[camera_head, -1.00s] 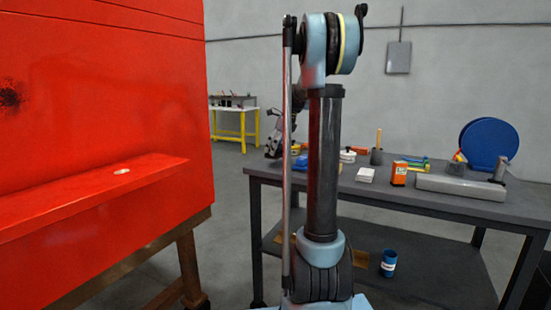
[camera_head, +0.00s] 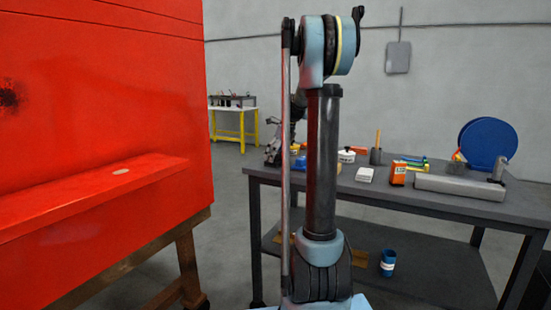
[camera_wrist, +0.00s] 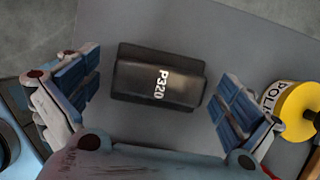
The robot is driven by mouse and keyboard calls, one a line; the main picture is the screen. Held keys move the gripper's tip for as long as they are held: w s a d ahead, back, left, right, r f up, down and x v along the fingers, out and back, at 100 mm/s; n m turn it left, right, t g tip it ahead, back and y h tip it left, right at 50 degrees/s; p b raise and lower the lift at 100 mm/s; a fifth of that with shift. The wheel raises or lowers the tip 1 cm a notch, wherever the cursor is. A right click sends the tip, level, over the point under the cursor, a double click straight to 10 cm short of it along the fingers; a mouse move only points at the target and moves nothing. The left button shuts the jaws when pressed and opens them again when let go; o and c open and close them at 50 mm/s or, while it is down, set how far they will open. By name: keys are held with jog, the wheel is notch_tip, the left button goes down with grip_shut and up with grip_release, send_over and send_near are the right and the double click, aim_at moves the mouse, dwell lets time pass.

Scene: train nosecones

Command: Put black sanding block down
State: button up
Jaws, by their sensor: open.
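The black sanding block (camera_wrist: 158,77), marked P320, rests on the grey tabletop in the wrist view. My gripper (camera_wrist: 155,95) is open above it, with one finger to the left of the block and one to the right. There is a gap between the block and each finger, so nothing is held. In the head view my gripper (camera_head: 274,153) is a small shape at the left end of the grey workbench (camera_head: 440,205). The block cannot be made out in that view.
A polish container with a yellow top (camera_wrist: 299,103) stands close to the right finger. A red panel (camera_head: 100,120) stands at the left.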

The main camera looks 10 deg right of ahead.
jog(key=shift+r, duration=0.1)
jog(key=v, duration=1.2)
jog(key=s+a+f+n+h, duration=0.1)
jog(key=s+f+n, duration=0.3)
jog(key=s, duration=0.4)
jog(key=s+a+f+n, duration=0.25)
jog(key=s+n, duration=0.25)
jog(key=s, duration=0.3)
jog(key=s+a+f+n+h, duration=0.1)
jog(key=s+f+n, duration=0.3)
jog(key=s, duration=0.4)
jog(key=s+d+f+n+h, duration=0.1)
jog(key=s+f+n, duration=1.1)
jog(key=s+f, duration=0.5)
jog(key=shift+s+h, duration=0.15)
jog(key=shift+h, duration=0.15)
